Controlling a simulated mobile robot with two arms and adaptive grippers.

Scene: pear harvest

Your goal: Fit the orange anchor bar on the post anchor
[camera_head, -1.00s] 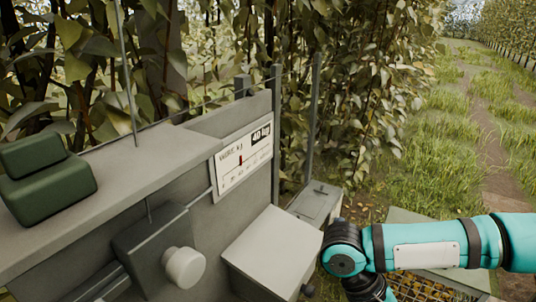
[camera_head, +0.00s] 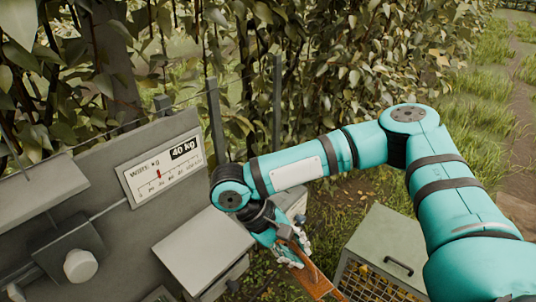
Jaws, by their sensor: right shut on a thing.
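My right arm comes in from the right and bends down to my right gripper (camera_head: 290,250), left of the lower middle. The gripper is shut on the orange anchor bar (camera_head: 318,282), which slants down to the right. The bar's upper part is partly hidden by the fingers, and its lower end reaches the bottom edge of the picture. I cannot make out the post anchor for certain; my arm covers part of the ground by the posts. My left gripper is not in view.
A grey machine with a "40 kg" scale plate (camera_head: 165,168) and a pale knob (camera_head: 80,265) stands at left. A pale box (camera_head: 203,250) juts out beside the gripper. A green-grey crate (camera_head: 390,246) with a mesh side stands right of the bar. Metal posts (camera_head: 277,105) line the hedge.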

